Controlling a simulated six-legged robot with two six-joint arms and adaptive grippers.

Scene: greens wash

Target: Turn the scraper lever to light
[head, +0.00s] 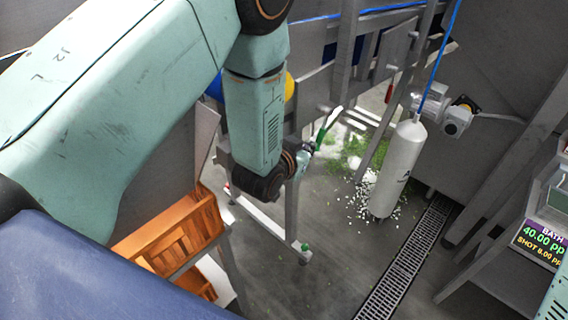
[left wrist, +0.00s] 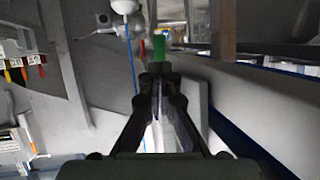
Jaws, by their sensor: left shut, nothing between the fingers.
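A lever with a green handle (head: 321,138) stands by the steel frame in the middle of the head view; I take it for the scraper lever. It also shows in the left wrist view (left wrist: 159,50), straight beyond my fingertips. My left gripper (head: 306,150) is shut and empty, right at the lever's lower end. In the left wrist view its fingers (left wrist: 160,72) meet just below the green handle. I cannot tell whether they touch it. The lever's pivot and any setting marks are hidden or too small to read. My right gripper is out of view.
A white cylinder (head: 400,168) hangs on a blue hose right of the lever. A red handle (head: 389,92) is farther back. Steel frame legs (head: 291,205) stand close to my gripper. An orange crate (head: 175,235) is at lower left. A drain grate (head: 405,262) crosses the floor.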

